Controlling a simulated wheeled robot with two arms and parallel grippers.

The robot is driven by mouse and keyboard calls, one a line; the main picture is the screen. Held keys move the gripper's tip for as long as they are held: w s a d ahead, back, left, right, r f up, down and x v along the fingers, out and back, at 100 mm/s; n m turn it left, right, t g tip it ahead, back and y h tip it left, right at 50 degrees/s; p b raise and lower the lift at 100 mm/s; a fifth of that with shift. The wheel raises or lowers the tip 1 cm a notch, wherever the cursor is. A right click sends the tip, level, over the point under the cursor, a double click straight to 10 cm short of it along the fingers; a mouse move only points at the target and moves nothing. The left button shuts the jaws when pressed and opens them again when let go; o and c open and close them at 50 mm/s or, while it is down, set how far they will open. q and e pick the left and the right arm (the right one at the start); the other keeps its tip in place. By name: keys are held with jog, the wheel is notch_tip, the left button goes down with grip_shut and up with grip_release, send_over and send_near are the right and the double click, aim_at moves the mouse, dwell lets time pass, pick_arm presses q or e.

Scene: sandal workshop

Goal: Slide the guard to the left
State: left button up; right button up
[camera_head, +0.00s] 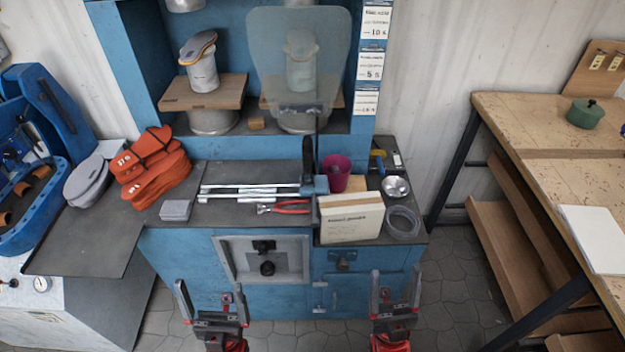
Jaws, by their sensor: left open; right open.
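The guard (270,58) is a clear, greyish panel with rounded edges. It stands upright in front of the right-hand station of the blue press (178,137), and the right last (301,75) shows through it. A dark post (308,160) rises below it from a blue block (320,186) at the right end of silvery rails (250,191). The left station, with a sandal last (201,65) on a wooden board, is uncovered. My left gripper (209,294) and my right gripper (395,289) are both open and empty, low in front of the press, well away from the guard.
Red-handled pliers (284,208), a cream box (351,222), a magenta cup (336,173), a metal bowl (396,187) and a tubing coil (403,222) crowd the ledge near the rails. Orange sandal parts (150,170) lie at left. A workbench (560,150) stands at right.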

jog(key=w+a+f+n+g+h+b, duration=0.1)
jog(key=w+a+f+n+g+b, duration=0.2)
jog(key=w+a+f+g+b, duration=1.15)
jog(key=d+f+m+t+h, duration=0.2)
jog(key=d+f+m+h, duration=0.25)
jog(key=f+h, duration=0.5)
jog(key=shift+h, duration=0.25)
jog(key=w+a+p, duration=0.1)
jog(key=w, duration=0.5)
jog(key=w+p, duration=0.1)
jog(key=w, duration=0.4)
jog(key=w+a+r+p, duration=0.1)
jog(key=w, duration=0.5)
jog(key=shift+w+a, duration=0.35)
grip_shut()
jog(key=shift+f, duration=0.1)
